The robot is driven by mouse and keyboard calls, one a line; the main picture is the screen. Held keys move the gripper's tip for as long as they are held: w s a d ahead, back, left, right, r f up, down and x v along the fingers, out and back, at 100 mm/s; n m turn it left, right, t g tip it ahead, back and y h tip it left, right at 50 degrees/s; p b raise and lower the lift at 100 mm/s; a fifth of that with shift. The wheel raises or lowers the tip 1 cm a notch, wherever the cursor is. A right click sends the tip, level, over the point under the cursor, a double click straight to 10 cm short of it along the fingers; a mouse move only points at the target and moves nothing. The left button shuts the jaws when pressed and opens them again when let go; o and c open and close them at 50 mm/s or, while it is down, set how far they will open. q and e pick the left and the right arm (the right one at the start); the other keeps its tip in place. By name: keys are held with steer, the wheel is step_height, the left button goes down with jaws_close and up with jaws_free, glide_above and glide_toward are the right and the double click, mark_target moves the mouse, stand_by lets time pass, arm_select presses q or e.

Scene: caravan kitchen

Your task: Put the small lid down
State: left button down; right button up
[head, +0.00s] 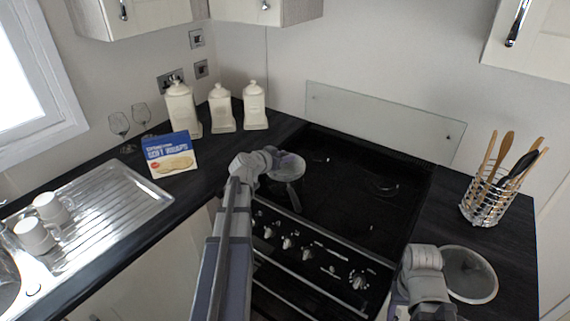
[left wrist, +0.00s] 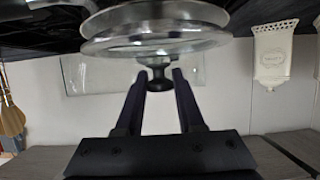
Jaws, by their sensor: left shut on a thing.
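The small lid (head: 287,167) is a round glass lid with a metal rim and a dark knob. My left gripper (head: 272,153) is shut on its knob and holds it over the left part of the black hob (head: 345,215). In the left wrist view, which looks upside down, the knob (left wrist: 159,78) sits between the fingertips and the glass lid (left wrist: 155,40) spans the top. Another round metal surface shows close beyond it; I cannot tell whether they touch. The fingers of my right gripper are hidden; only its wrist shows at the lower right of the head view.
A larger round glass lid (head: 469,274) lies on the right counter beside my right wrist. A wire utensil holder (head: 482,207) stands behind it. Left of the hob are a wraps box (head: 172,155), cream canisters (head: 222,108), wine glasses (head: 119,126) and a metal drainer (head: 110,205) with mugs.

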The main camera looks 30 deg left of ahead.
arm_select(q)
steer(key=shift+f, duration=0.3)
arm_select(e)
steer(key=shift+f, duration=0.25)
arm_select(q)
steer(key=shift+f+b, duration=0.35)
steer(key=shift+f, duration=0.1)
steer(key=c, duration=0.5)
jaws_free()
steer(key=shift+r, duration=0.1)
arm_select(e)
steer(key=shift+f, duration=0.35)
